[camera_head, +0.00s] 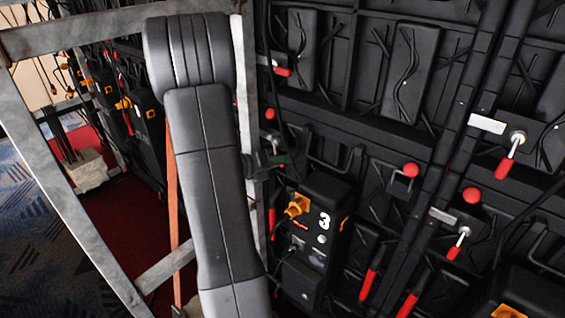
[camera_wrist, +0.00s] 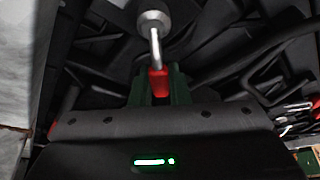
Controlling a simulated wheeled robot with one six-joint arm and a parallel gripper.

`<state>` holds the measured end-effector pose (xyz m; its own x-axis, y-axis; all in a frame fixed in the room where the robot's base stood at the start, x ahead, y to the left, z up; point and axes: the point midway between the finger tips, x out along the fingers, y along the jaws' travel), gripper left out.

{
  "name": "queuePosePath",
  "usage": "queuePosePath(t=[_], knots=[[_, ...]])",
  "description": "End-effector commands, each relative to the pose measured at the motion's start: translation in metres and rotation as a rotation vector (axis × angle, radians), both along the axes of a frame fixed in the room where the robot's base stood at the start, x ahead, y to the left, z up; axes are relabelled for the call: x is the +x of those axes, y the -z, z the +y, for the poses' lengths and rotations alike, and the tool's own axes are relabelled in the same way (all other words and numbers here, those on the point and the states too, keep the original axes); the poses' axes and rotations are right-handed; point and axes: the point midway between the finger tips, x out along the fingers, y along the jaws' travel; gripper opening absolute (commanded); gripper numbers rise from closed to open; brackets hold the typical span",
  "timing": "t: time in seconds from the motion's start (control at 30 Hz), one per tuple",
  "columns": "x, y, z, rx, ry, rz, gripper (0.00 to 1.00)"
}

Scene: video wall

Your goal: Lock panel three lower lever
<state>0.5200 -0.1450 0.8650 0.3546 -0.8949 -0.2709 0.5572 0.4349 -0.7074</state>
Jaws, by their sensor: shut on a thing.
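The panel box marked 3 (camera_head: 325,221) stands at the lower centre of the head view, with an orange connector on its left. In the wrist view a lever has a round metal pivot (camera_wrist: 153,20), a silver shaft and a red tip (camera_wrist: 158,80). The shaft points down in the picture, toward my gripper (camera_wrist: 159,92). The dark green fingers are shut on the red tip, one on each side. In the head view my grey arm covers much of the left centre. A dark shape beside the post, with a small red bit, may be my gripper; its grip is unclear there.
A grey metal frame post (camera_head: 245,110) stands right behind my arm, close to the panels. Other red-tipped levers (camera_head: 510,155) and red knobs (camera_head: 471,195) stick out at the right. Cables hang over the panel backs. Open floor (camera_head: 35,255) lies at lower left.

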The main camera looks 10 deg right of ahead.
Motion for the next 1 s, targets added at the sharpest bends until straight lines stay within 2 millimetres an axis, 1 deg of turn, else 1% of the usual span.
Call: queuePosePath(t=[0.07, 0.4, 0.7, 1.0], knots=[[0.002, 0.007, 0.002, 0.045, 0.000, -0.057, 0.00], [0.013, 0.017, 0.010, 0.242, 0.000, -0.312, 0.00], [0.021, 0.020, 0.017, 0.387, 0.000, -0.497, 0.00], [0.027, 0.017, 0.021, 0.469, -0.001, -0.602, 0.00]])
